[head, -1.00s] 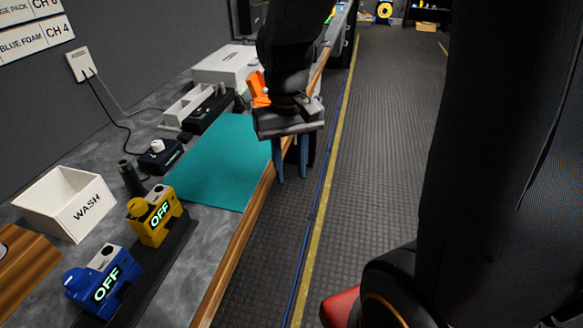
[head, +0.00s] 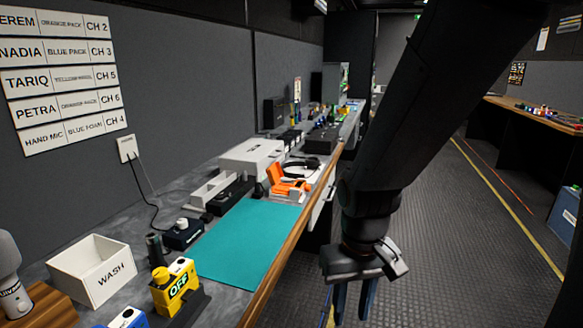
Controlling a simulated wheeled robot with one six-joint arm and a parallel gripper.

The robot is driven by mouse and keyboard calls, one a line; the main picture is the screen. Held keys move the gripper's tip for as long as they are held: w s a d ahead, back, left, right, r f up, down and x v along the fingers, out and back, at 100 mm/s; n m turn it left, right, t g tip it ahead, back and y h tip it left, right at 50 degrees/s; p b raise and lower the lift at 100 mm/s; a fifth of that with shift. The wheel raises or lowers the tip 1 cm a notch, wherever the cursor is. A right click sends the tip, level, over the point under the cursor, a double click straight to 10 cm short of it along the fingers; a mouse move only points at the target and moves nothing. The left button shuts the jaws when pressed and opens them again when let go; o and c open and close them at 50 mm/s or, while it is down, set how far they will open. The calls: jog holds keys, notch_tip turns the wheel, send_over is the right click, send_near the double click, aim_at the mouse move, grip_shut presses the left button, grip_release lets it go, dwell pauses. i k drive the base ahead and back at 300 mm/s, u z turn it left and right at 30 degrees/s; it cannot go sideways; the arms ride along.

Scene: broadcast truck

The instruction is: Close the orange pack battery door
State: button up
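The orange pack (head: 291,186) lies on the counter just past the far edge of the teal mat (head: 245,243). An orange part stands up at its left side; it is too small to tell whether this is the battery door or how far it is open. My gripper (head: 354,305) hangs over the aisle, right of the counter's wooden edge and nearer to me than the pack. Its two blue-grey fingers point down with a gap between them, and nothing shows in the gap. The fingertips are near the bottom of the view.
A black headset (head: 303,164) lies behind the pack, beside a white case (head: 252,154). A yellow pack (head: 175,285) reading OFF and a white WASH bin (head: 93,270) stand at the near left. The teal mat is bare. The aisle floor (head: 450,240) is open.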

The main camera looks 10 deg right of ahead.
aim_at(274, 172)
jog(key=z, duration=0.45)
jog(key=k, duration=1)
jog(key=u, duration=0.25)
jog(key=i, duration=1.7)
jog(key=z, duration=0.6)
